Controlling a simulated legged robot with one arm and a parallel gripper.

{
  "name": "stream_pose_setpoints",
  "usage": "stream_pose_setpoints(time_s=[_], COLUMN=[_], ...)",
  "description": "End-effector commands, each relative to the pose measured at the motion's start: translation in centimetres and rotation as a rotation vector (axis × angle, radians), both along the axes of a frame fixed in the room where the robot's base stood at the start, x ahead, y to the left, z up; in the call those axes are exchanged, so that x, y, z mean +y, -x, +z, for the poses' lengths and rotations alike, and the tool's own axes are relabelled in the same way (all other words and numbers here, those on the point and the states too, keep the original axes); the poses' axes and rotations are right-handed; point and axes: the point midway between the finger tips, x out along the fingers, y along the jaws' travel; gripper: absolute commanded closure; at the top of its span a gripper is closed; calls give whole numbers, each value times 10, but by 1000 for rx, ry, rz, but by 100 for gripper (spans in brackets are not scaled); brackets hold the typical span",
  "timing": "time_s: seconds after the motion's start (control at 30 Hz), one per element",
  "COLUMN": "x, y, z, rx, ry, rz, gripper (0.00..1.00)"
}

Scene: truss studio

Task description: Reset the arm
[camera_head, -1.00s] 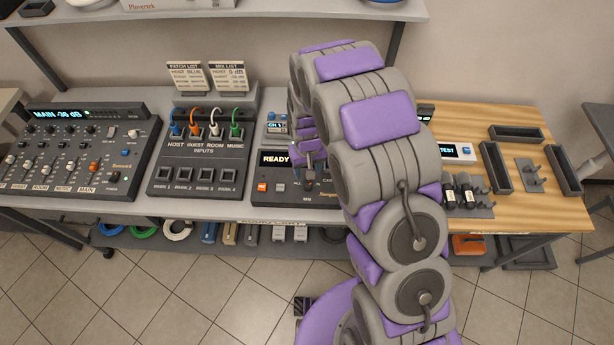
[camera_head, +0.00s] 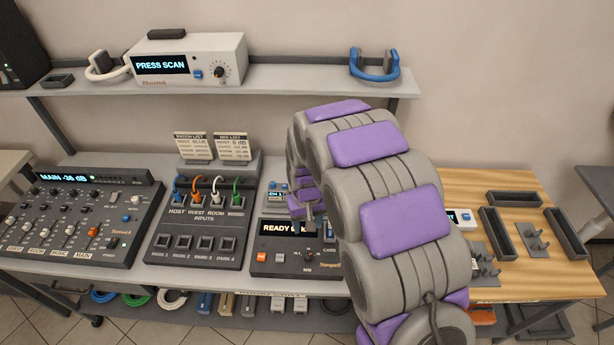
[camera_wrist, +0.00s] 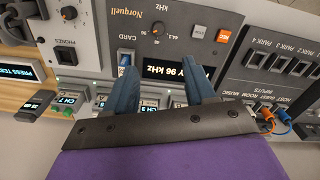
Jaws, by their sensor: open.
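My arm (camera_head: 400,220), grey with purple pads, reaches forward and folds over the right middle of the bench in the head view. My gripper (camera_wrist: 160,75) shows in the wrist view with two blue fingers apart and nothing between them. In the head view, the gripper end (camera_head: 308,208) hangs over the back part of the recorder box (camera_head: 285,262) and covers part of its READY display. The wrist view shows that display reading 96 kHz between and beside the fingers. I cannot tell whether the fingers touch anything.
A mixer (camera_head: 80,222) and a patch box (camera_head: 197,250) with coloured plugs stand left of the recorder. A shelf (camera_head: 290,78) above holds a scanner (camera_head: 188,58) and blue headphones (camera_head: 375,68). Dark trays (camera_head: 497,232) lie on the wooden bench part at right.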

Motion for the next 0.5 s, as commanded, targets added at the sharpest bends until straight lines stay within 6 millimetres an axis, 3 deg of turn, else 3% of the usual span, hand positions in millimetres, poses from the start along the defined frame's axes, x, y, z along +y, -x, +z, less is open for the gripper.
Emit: stream_pose_setpoints(time_s=[0.27, 0.5], x=[-6, -44], y=[6, 47], z=[7, 53], rx=[4, 21], ry=[1, 7], rz=[-9, -66], gripper=[45, 45])
